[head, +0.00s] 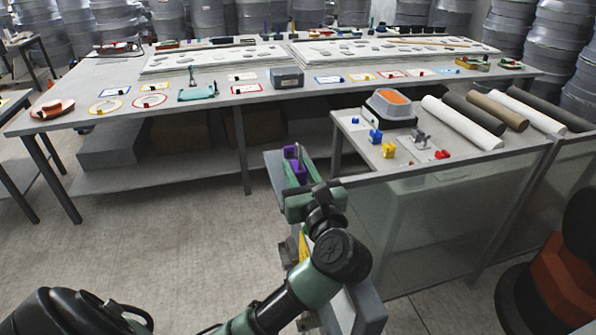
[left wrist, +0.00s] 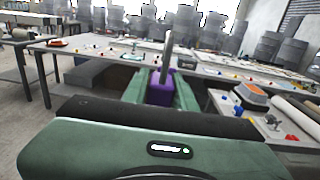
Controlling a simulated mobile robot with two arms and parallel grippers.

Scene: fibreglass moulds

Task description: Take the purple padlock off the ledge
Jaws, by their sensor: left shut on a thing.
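The purple padlock (head: 293,173) is between the fingers of my left gripper (head: 297,190), near the middle of the head view. The left wrist view also shows the padlock (left wrist: 159,92) upright, its grey shackle pointing up, with a green finger of my left gripper (left wrist: 161,96) on each side. The gripper is shut on its body. The narrow grey ledge (head: 273,165) runs beneath the gripper and arm, which hide much of it. I cannot tell whether the padlock touches the ledge or is just above it. My right gripper is not in view.
A long grey table (head: 210,105) with white moulds and small tools stands behind. At right, a lower grey bench (head: 455,158) holds blue and yellow padlocks, an orange-topped box (head: 390,105) and several rolls. Bare floor (head: 150,220) lies to the left.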

